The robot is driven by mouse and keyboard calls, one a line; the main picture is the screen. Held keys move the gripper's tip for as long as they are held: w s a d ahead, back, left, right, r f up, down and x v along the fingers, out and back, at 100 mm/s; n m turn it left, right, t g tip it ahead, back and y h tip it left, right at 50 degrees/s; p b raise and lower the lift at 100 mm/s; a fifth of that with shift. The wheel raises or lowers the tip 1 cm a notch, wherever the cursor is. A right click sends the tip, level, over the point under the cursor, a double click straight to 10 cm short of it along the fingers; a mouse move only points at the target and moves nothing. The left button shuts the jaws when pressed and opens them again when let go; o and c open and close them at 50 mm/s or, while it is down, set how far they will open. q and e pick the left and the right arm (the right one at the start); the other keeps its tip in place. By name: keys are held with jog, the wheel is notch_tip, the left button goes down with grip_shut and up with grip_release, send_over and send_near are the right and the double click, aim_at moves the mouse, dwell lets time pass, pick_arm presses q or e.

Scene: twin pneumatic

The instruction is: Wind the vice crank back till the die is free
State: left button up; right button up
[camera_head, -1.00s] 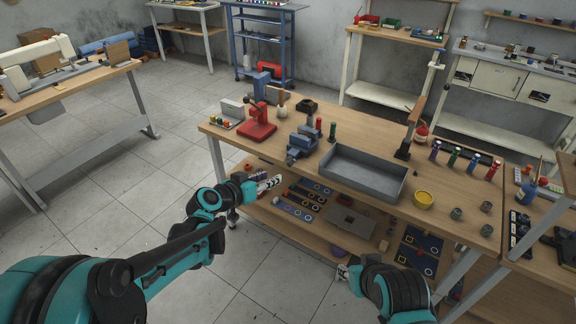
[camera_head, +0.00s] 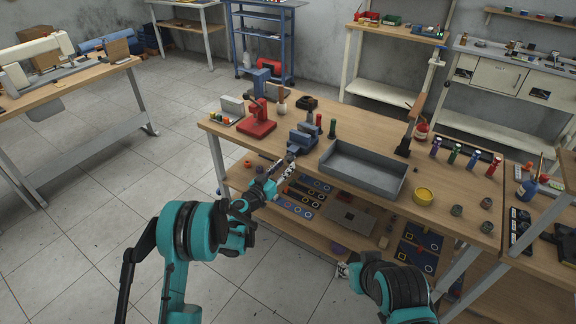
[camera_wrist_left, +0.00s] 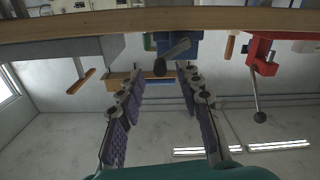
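The blue vice (camera_head: 303,138) stands at the front edge of the wooden workbench (camera_head: 440,180). Its dark crank (camera_head: 291,157) sticks out over that edge; in the left wrist view the crank (camera_wrist_left: 172,52) hangs from the blue vice body (camera_wrist_left: 190,38). My left gripper (camera_head: 283,168) is in front of the crank. In the left wrist view its two fingers (camera_wrist_left: 160,76) are apart, with the crank end ahead between their tips and no clear contact. The die cannot be made out. My right gripper (camera_head: 345,270) is low at the bottom centre, mostly hidden by its arm.
A red press (camera_head: 257,122) stands left of the vice; it also shows in the left wrist view (camera_wrist_left: 262,62). A grey tray (camera_head: 362,174) lies to the right. Green and dark red cylinders stand by the vice. A lower shelf (camera_head: 300,225) with parts runs under the bench.

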aim_at(285, 159)
pick_arm(q)
jog(key=shift+b+x, duration=0.3)
jog(key=shift+x, duration=1.15)
grip_shut()
jog(key=shift+r, duration=0.1)
jog(key=n, duration=0.3)
jog(key=w+a+r+n, duration=0.1)
jog(key=shift+n, duration=0.3)
jog(key=shift+w+a+r+n, duration=0.1)
jog(key=shift+w+a+n, duration=0.4)
jog(key=shift+n, duration=1.45)
jog(key=shift+w+a+r+n, duration=0.1)
jog(key=shift+w+a+n, duration=0.4)
jog(key=shift+n, duration=1.4)
jog(key=shift+w+a+n, duration=0.2)
jog(key=shift+a+n, duration=0.6)
jog(key=shift+n, duration=1.15)
